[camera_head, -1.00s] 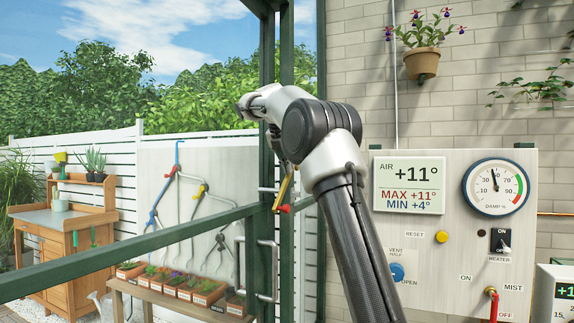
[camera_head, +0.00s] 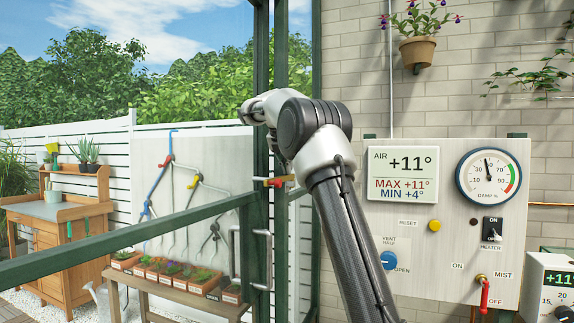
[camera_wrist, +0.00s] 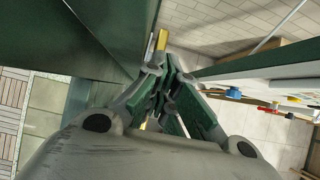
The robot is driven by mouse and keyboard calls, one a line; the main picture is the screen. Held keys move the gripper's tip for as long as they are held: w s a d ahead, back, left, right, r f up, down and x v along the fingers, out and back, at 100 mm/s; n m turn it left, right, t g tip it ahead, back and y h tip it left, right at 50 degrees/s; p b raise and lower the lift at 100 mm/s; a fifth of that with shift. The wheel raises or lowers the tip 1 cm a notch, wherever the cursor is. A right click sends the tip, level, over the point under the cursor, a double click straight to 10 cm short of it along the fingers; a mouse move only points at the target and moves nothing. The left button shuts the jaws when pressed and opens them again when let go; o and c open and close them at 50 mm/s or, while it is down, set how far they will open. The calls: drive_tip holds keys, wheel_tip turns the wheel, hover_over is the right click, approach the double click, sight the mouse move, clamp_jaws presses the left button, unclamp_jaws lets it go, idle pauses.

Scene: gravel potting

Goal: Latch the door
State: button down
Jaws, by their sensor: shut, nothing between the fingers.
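The green-framed glass door and its post (camera_head: 257,215) stand left of my arm in the head view, with the door close against the post. The brass latch lever with its red knob (camera_head: 275,182) lies about level across the frame uprights. A brass-yellow bar (camera_wrist: 162,39), likely the same lever, shows just past the fingertips in the wrist view. My gripper (camera_wrist: 166,62) is shut and empty, its green-padded fingers together near that bar. I cannot tell whether they touch it. In the head view my arm hides most of the gripper.
A control panel (camera_head: 440,265) with dials, knobs and a red-handled mist valve (camera_head: 485,293) is on the brick wall at right. A hanging flowerpot (camera_head: 417,52) is above it. A planter bench (camera_head: 165,300) and potting table (camera_head: 50,212) stand beyond the glass.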

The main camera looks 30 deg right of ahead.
sight(281, 177)
drive_tip(key=shift+f, duration=0.35)
idle(0.3)
drive_tip(key=v, duration=1.2)
drive_tip(key=shift+r, duration=0.25)
drive_tip(key=shift+s, duration=0.1)
